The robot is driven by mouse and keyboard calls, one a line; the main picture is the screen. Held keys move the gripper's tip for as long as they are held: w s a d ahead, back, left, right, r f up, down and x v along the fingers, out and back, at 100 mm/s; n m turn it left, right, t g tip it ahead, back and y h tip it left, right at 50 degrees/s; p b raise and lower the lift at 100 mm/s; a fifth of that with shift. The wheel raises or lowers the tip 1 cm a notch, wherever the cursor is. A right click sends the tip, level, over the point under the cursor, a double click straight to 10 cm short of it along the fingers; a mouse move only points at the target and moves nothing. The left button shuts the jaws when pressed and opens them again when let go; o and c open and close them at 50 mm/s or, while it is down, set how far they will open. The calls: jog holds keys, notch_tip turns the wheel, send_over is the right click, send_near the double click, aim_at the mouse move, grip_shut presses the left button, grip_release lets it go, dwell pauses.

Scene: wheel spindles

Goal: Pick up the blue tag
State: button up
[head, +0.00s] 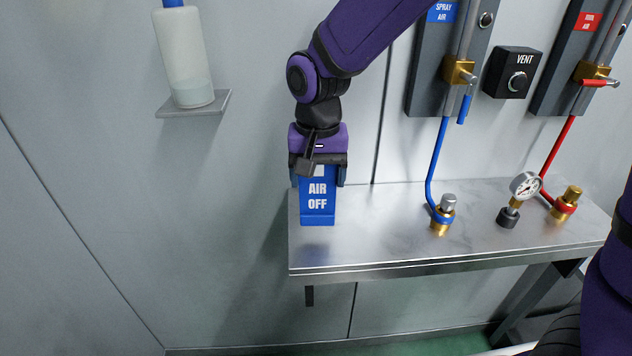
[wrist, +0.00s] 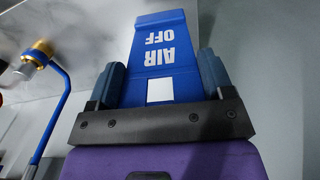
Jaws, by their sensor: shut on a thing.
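The blue tag (head: 318,200) reads "AIR OFF" in white and stands upright at the left end of the metal shelf. My gripper (head: 319,177) is above the shelf, pointing down, with its fingers on both sides of the tag's upper part. In the wrist view my gripper (wrist: 160,88) is shut on the blue tag (wrist: 162,50), which lies between the two fingers. The tag's bottom edge is at or very near the shelf top; I cannot tell whether it touches.
The metal shelf (head: 390,235) holds a brass fitting with a blue hose (head: 442,217), a gauge (head: 524,187) and a brass fitting with a red hose (head: 567,203) to the right. A bottle (head: 187,60) stands on a small wall ledge (head: 200,108) at upper left. A VENT box (head: 513,72) is on the wall.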

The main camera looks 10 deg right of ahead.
jog(key=s+d+r, duration=0.1)
jog(key=s+d, duration=0.2)
jog(key=s, duration=1.2)
jog(key=shift+r, duration=0.2)
